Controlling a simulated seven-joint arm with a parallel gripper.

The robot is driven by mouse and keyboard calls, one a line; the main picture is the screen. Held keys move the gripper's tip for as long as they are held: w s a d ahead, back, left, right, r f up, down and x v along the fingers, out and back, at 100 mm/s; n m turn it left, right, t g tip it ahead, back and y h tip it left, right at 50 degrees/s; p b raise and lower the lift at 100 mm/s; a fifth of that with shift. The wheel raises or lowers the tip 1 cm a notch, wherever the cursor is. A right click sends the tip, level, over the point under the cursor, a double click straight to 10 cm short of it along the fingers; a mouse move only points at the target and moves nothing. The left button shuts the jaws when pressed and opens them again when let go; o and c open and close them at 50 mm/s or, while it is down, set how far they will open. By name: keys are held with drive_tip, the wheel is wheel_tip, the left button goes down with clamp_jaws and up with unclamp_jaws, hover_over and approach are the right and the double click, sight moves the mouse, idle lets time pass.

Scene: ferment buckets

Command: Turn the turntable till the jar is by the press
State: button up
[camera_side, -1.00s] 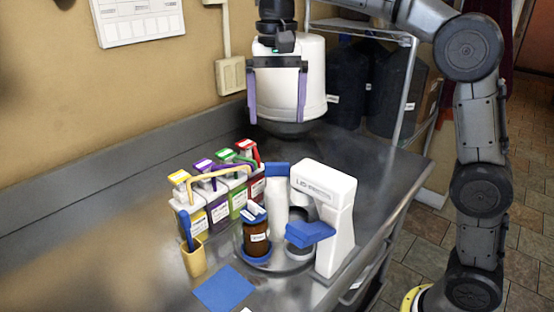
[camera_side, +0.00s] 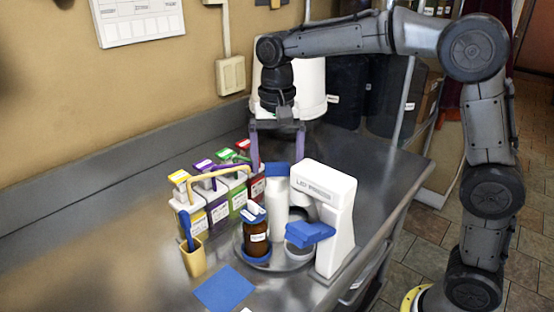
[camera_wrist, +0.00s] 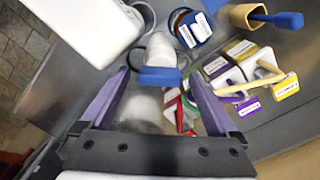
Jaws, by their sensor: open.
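My gripper (camera_side: 277,167) is open above and behind the bottle, purple fingers down. In the wrist view, the blue cap (camera_wrist: 160,76) appears between the fingertips; contact is unclear.
Several labelled cartons (camera_side: 220,197) with coloured tops stand left of the turntable, near my gripper. A yellow cup (camera_side: 194,258) with a blue tool and a flat blue mat (camera_side: 224,289) lie at the front. A large white bucket (camera_side: 312,92) stands behind my gripper.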

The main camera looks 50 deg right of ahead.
clamp_jaws()
idle(0.3)
drive_tip(key=shift+n, duration=2.3)
drive_tip(key=shift+r+n, duration=0.1)
drive_tip(key=shift+n, duration=6.6)
unclamp_jaws()
